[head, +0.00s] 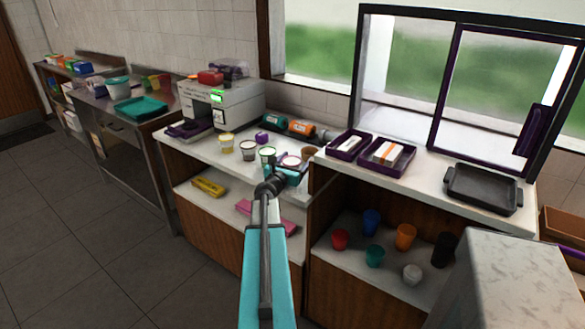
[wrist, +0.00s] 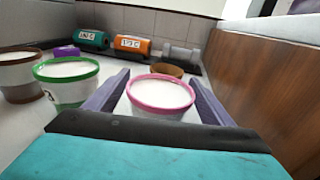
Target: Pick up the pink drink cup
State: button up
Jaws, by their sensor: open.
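The pink drink cup is a white cup with a pink rim (wrist: 161,93), upright on the white counter in the wrist view. It also shows in the head view (head: 291,161), partly hidden behind my arm's end. My gripper (wrist: 158,84) is open, with one purple finger on the left of the cup and one on the right. The cup sits between the fingers. I cannot tell whether either finger touches it. The lower part of the cup is hidden by the gripper body.
A green-rimmed cup (wrist: 66,82) stands close left of the gripper, with a brown-rimmed cup (wrist: 18,75) beyond it. Another brown cup (wrist: 166,70) is just behind the pink one. Teal (wrist: 92,40) and orange (wrist: 131,45) canisters lie at the wall. A wooden side panel (wrist: 260,75) rises on the right.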

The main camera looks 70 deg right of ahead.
jog(key=c, duration=1.2)
jog(key=shift+r, duration=5.05)
